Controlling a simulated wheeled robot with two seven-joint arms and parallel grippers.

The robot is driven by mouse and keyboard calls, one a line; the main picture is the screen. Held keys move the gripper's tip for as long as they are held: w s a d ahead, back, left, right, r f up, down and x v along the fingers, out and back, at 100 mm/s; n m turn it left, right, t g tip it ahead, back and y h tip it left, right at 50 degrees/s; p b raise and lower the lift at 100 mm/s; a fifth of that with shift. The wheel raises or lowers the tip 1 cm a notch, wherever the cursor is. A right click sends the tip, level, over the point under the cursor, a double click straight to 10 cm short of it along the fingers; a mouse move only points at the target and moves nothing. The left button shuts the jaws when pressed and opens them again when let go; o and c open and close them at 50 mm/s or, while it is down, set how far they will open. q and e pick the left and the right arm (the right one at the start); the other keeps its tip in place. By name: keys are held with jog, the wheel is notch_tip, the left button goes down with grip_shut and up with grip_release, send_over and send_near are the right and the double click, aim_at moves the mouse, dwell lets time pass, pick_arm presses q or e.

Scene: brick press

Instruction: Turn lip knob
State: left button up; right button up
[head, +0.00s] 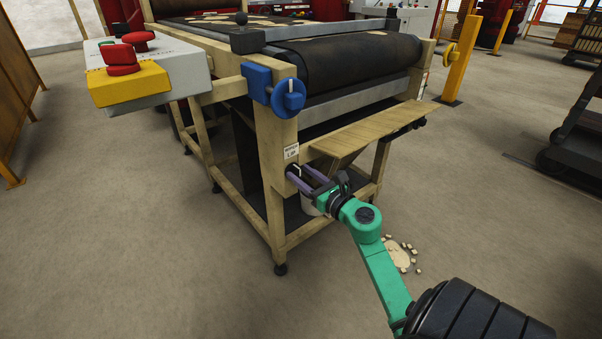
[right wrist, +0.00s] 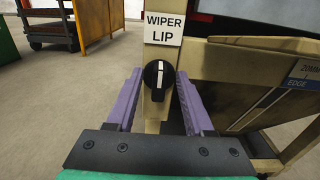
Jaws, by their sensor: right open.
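The lip knob (right wrist: 158,76) is a black round knob with a white pointer bar, on a cream post under a "WIPER LIP" label (right wrist: 164,28). In the right wrist view the pointer stands nearly upright. My right gripper (right wrist: 157,84) is open, with one purple finger on each side of the knob; I cannot tell whether they touch it. In the head view my right gripper (head: 301,176) reaches the post below the small label (head: 291,151), and the knob is hard to make out there. My left gripper is not in view.
A wooden shelf (head: 372,132) juts from the machine just above my right gripper. A blue handwheel (head: 289,97) sits higher on the same post. A control box (head: 155,72) with red buttons stands left. Pale crumbs (head: 398,255) lie on the otherwise open floor.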

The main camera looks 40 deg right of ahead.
jog(key=shift+w, duration=0.3)
grip_shut()
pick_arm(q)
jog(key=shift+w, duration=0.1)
pick_arm(e)
jog(key=shift+d+r+m+p, duration=0.15)
jog(key=shift+m+p, duration=0.6)
jog(key=shift+m, duration=0.55)
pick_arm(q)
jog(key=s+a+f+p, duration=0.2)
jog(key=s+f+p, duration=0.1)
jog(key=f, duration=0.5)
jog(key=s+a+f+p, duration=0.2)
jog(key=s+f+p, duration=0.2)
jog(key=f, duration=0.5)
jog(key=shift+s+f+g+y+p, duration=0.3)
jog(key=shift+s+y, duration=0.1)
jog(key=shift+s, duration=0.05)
pick_arm(e)
jog(key=shift+d+f+m, duration=0.15)
jog(key=shift+f+m, duration=0.1)
jog(key=shift+m, duration=2.3)
jog(key=shift+d+f+m, duration=0.15)
jog(key=shift+f+m, duration=0.1)
jog(key=shift+m, duration=2.35)
jog(key=shift+d+f+m, duration=0.15)
jog(key=shift+f+m, duration=0.1)
jog(key=shift+m, duration=2.3)
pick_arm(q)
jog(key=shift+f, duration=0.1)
